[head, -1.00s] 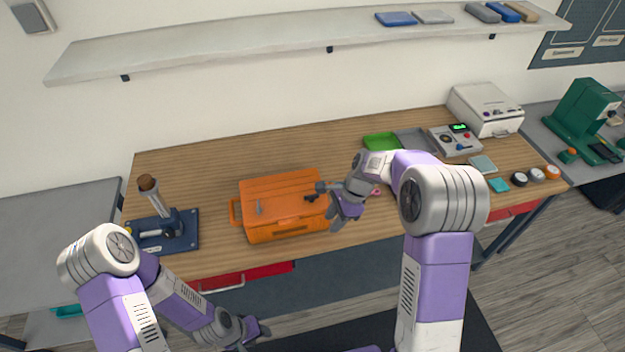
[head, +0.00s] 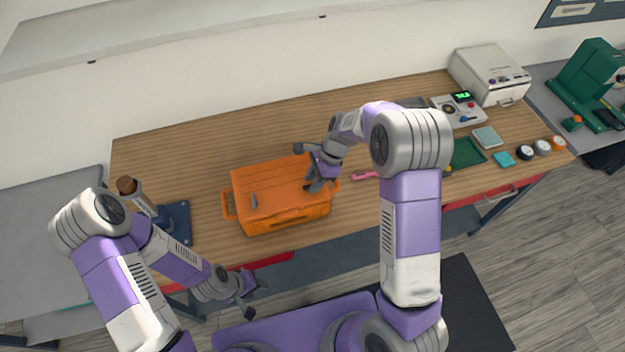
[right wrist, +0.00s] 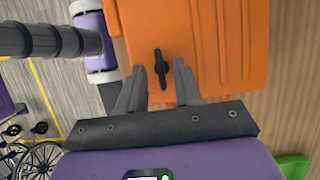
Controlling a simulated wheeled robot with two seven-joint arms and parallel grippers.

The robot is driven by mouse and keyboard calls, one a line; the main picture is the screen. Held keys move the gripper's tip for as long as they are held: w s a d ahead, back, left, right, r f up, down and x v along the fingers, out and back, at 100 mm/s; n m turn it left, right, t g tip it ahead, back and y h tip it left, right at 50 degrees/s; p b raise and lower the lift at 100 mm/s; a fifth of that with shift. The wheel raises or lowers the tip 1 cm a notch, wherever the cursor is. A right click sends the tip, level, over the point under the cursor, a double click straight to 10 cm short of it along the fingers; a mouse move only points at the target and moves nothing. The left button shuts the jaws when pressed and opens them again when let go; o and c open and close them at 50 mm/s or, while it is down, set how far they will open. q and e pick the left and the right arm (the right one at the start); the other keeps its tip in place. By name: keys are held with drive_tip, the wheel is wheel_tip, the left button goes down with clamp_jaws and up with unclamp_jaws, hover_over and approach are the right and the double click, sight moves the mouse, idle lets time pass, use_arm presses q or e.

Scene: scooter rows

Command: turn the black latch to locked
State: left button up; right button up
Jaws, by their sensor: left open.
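The orange case (head: 280,215) lies shut on the wooden bench. Its black latch (right wrist: 161,68) shows on the lid in the right wrist view, its bar running nearly up and down the picture. In the head view my right gripper hides the latch or merges with it. My right gripper (head: 313,180) is over the right part of the lid. In the right wrist view my right gripper (right wrist: 160,72) is open, with one finger on each side of the latch and gaps between. My left gripper (head: 250,292) is open and empty, low in front of the bench.
A grey lever (head: 254,201) lies on the left of the lid. A pink object (head: 365,176) is right of the case. A dark green tray (head: 467,152), a control box (head: 458,110) and a white machine (head: 488,75) stand further right. The bench behind the case is clear.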

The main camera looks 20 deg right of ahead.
drive_tip(key=shift+a+f, duration=0.15)
drive_tip(key=shift+f, duration=0.2)
clamp_jaws()
